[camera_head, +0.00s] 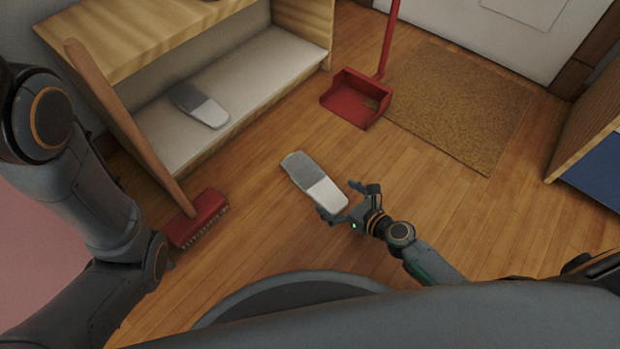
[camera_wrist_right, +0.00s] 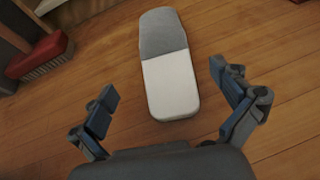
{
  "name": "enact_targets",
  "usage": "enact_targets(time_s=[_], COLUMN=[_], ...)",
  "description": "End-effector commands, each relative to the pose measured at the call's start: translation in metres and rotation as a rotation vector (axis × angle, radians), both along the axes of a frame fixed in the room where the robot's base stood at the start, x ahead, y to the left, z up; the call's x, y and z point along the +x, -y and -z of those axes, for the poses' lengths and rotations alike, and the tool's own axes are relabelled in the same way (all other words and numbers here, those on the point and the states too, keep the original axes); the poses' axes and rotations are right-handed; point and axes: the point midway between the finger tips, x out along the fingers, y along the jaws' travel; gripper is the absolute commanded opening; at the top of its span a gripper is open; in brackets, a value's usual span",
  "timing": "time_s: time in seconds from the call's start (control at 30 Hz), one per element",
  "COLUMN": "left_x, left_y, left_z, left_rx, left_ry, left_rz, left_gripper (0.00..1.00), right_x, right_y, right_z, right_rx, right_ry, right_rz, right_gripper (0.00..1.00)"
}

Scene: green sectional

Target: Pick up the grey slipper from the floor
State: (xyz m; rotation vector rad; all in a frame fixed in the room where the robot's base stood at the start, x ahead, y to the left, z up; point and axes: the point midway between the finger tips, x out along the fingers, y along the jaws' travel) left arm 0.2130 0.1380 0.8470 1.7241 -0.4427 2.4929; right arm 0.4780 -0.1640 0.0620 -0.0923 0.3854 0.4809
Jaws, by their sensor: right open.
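A grey and white slipper (camera_head: 315,181) lies on the wooden floor in the middle of the head view. My right gripper (camera_head: 345,203) is open beside its white end, with the fingers spread. In the right wrist view the slipper (camera_wrist_right: 168,65) lies ahead, its white end towards my open fingers (camera_wrist_right: 170,98) and its grey end farther off. Nothing is held between the fingers. A second slipper (camera_head: 200,105) of the same colours lies on the low bench shelf. My left arm comes in at the left of the head view, but its gripper is not visible.
A red broom (camera_head: 198,219) leans against the wooden bench (camera_head: 250,84) on the left; its head also shows in the wrist view (camera_wrist_right: 40,54). A red dustpan (camera_head: 352,98) stands beside a brown mat (camera_head: 455,105). The floor around the slipper is clear.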

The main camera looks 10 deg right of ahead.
Motion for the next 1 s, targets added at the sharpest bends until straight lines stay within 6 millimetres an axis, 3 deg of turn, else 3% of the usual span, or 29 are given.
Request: enact_targets(time_s=[0.1, 0.37, 0.63, 0.97, 1.0], left_x=[0.000, 0.001, 0.000, 0.001, 0.001], left_y=[0.000, 0.000, 0.000, 0.000, 0.000], left_z=[0.007, 0.014, 0.034, 0.034, 0.034], left_rx=[0.000, 0.000, 0.001, 0.001, 0.001], left_ry=[-0.001, -0.001, -0.001, -0.001, -0.002], left_rz=[0.000, 0.000, -0.001, -0.001, -0.001], left_gripper=[1.00, 1.00, 1.00, 1.00, 1.00], right_x=[0.017, 0.032, 0.063, 0.068, 0.068], right_y=[-0.008, -0.015, -0.028, -0.032, -0.031], right_z=[0.009, 0.019, 0.038, 0.039, 0.039], right_rx=[-0.002, -0.003, -0.003, -0.003, -0.003], right_ry=[0.002, 0.001, 0.003, 0.000, 0.000], right_rz=[-0.001, 0.000, -0.001, -0.001, -0.001], right_gripper=[1.00, 1.00, 1.00, 1.00, 0.94])
